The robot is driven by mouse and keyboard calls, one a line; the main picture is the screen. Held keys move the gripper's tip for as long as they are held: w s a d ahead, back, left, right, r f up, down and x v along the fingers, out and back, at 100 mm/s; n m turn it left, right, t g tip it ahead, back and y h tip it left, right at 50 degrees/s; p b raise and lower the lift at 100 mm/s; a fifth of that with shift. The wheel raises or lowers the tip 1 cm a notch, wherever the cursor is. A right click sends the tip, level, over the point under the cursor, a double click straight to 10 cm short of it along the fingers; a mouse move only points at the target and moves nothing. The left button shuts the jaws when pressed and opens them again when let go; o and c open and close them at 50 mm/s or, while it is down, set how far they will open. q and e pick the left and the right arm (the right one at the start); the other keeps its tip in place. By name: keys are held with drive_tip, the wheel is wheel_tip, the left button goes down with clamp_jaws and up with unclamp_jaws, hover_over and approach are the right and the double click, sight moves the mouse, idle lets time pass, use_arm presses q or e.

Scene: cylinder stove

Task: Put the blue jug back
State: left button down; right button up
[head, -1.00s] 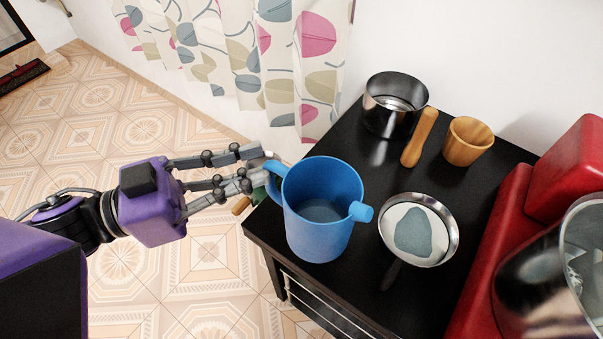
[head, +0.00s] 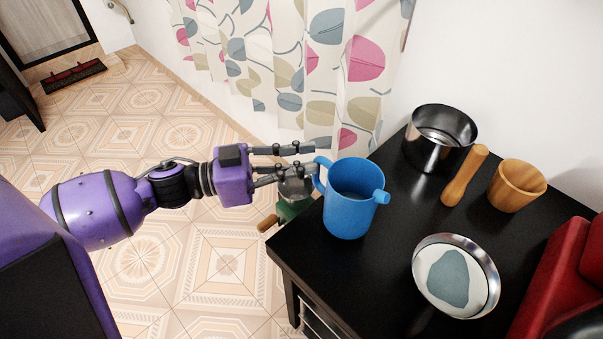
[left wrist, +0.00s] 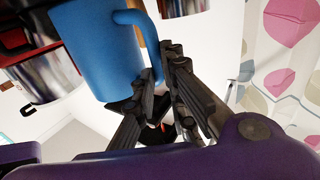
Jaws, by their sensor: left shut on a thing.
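The blue jug (head: 350,212) is upright over the left part of the black table, with its handle to the left and its spout to the right. I cannot tell for sure whether its base touches the table. My left gripper (head: 314,164) reaches in from the left and is shut on the jug's handle. In the left wrist view the jug (left wrist: 98,52) fills the upper left, and its handle meets the fingers of my left gripper (left wrist: 150,92). My right gripper is not in view.
The black table (head: 385,265) also bears a metal pot (head: 436,150), a wooden pestle (head: 464,178), a wooden cup (head: 516,186) and a round metal dish (head: 455,285). A red object (head: 560,285) stands at the right. A curtain (head: 300,60) hangs behind. Bare tabletop lies between jug and dish.

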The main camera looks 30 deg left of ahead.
use_arm(q)
wheel_tip(320, 180, down, 3)
drive_tip(key=shift+s+r, duration=0.1)
drive_tip(key=shift+r, duration=0.05)
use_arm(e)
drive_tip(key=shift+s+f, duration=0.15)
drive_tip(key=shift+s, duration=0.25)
use_arm(q)
drive_tip(key=c, duration=1.8)
unclamp_jaws()
drive_tip(key=shift+o, duration=0.2)
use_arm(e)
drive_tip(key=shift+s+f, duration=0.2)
use_arm(q)
drive_tip(key=v, duration=1.2)
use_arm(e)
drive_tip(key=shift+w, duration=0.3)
